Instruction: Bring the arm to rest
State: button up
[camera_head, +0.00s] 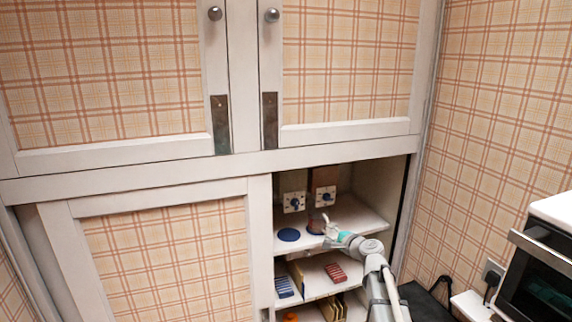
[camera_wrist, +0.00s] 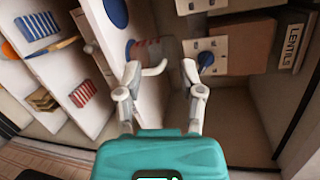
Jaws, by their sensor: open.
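My gripper (camera_head: 330,232) is inside the open lower cupboard, just above the front of its upper shelf (camera_head: 350,222). In the wrist view my gripper (camera_wrist: 161,72) has its two fingers spread apart, with nothing clamped. What looks like a clear mug (camera_wrist: 172,50) with a pale handle stands close ahead, on or beside a blue disc. The handle's end reaches into the space between the fingertips. I cannot tell whether a finger touches it. My arm reaches in from the lower right of the head view.
Two white plates with blue knobs (camera_head: 293,201) (camera_head: 326,197) stand behind. A blue disc (camera_head: 289,235) lies left on the shelf. Striped blue (camera_head: 284,287) and red (camera_head: 335,272) items sit below. The cupboard's right wall and a box marked LENTILS (camera_wrist: 290,40) are close. An oven (camera_head: 540,275) stands right.

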jog(key=s+a+f+n+g+h, duration=0.1)
jog(key=s+a+f+n+g, duration=0.3)
jog(key=s, duration=0.3)
jog(key=s+a+f+n+g+h, duration=0.1)
jog(key=s+f+n+g, duration=0.3)
jog(key=s+f+n, duration=0.3)
jog(key=s+d+f+n+g+h, duration=0.1)
jog(key=s+d+f+g+h, duration=0.1)
jog(key=s, duration=0.5)
jog(key=s+d+f+n+g+h, duration=0.2)
jog(key=s+d+g+h, duration=0.1)
jog(key=s, duration=0.5)
jog(key=shift+d+n+g+h, duration=0.3)
jog(key=shift+d+h, duration=0.1)
jog(key=shift+d, duration=0.05)
jog(key=shift+f, duration=0.1)
dwell(1.3)
